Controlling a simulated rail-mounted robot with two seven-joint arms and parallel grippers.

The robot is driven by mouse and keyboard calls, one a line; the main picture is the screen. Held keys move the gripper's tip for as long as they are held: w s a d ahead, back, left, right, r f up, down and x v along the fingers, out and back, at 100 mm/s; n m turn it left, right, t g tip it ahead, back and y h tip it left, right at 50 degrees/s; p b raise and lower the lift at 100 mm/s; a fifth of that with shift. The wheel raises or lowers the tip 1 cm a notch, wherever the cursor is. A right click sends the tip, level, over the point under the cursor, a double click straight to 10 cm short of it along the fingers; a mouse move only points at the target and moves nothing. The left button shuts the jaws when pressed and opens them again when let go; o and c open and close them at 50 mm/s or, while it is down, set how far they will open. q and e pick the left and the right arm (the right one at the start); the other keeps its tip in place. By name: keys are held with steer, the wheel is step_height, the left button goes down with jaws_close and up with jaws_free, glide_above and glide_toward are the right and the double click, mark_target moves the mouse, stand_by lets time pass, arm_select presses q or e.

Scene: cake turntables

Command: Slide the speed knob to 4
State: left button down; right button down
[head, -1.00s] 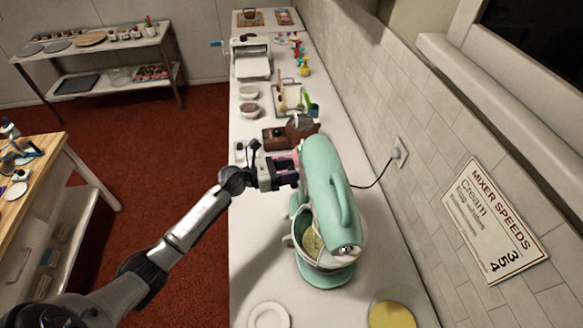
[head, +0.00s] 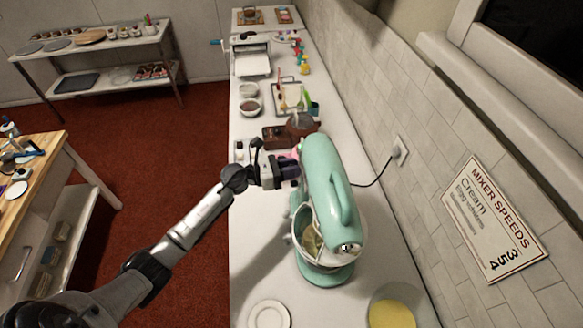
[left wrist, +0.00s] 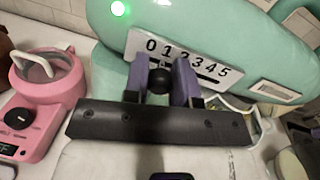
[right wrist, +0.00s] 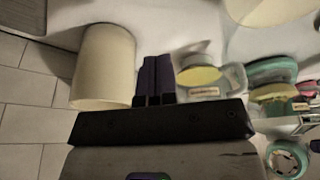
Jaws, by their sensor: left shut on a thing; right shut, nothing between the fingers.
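The mint-green stand mixer (head: 322,190) stands on the counter. Its speed scale, a white plate (left wrist: 231,75) numbered 0 to 5, fills the upper middle of the left wrist view. My left gripper (left wrist: 164,70) is shut on this knob, one purple finger on each side. In the head view my left gripper (head: 292,173) reaches the mixer's left side. My right gripper (right wrist: 155,68) is shut and empty, and the head view does not show it.
A mixing bowl (head: 298,232) sits under the mixer head. A pink device (left wrist: 55,85) with a dark knob stands left of the mixer. A plate (head: 269,316) and a yellow-filled bowl (head: 392,312) lie at the front. A wall sign (head: 493,220) titled "MIXER SPEEDS" hangs at right.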

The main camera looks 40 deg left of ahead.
arm_select(q)
steer(key=s+d+p, duration=0.1)
steer(key=s+d, duration=0.2)
steer(key=shift+d, duration=0.2)
stand_by(0.3)
steer(key=c, duration=0.9)
jaws_free()
steer(key=shift+c, duration=0.2)
steer(key=b+v, duration=0.3)
steer(key=v, duration=1)
steer(key=shift+s+a+b, duration=0.25)
steer(key=shift+s+b, duration=0.1)
